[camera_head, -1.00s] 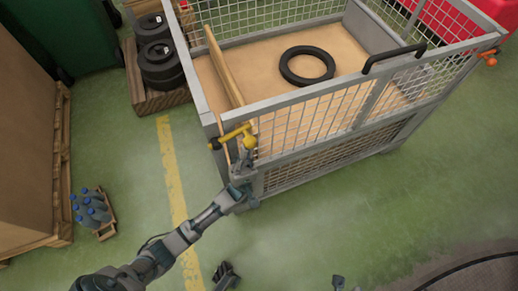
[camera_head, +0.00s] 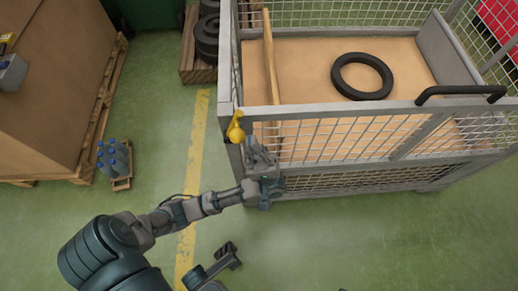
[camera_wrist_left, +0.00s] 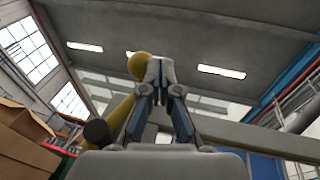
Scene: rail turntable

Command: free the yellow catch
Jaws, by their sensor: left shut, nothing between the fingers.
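The yellow catch (camera_head: 235,131) sits at the near left corner of the mesh cage (camera_head: 330,108). Its round knob faces me and its short bar points away, over the corner. My left gripper (camera_head: 251,142) is shut and empty, just right of the knob at the cage's front. In the left wrist view, the closed fingertips (camera_wrist_left: 158,66) are close beside the yellow knob (camera_wrist_left: 139,66); I cannot tell whether they touch. The catch's bar, with a dark round end, runs down to the left there.
A black ring (camera_head: 362,76) lies inside the cage, and a black handle (camera_head: 460,92) tops its front rail. A wooden board (camera_head: 271,62) stands inside at left. Bottles (camera_head: 114,158) and a large box on a pallet are at left. The green floor in front is clear.

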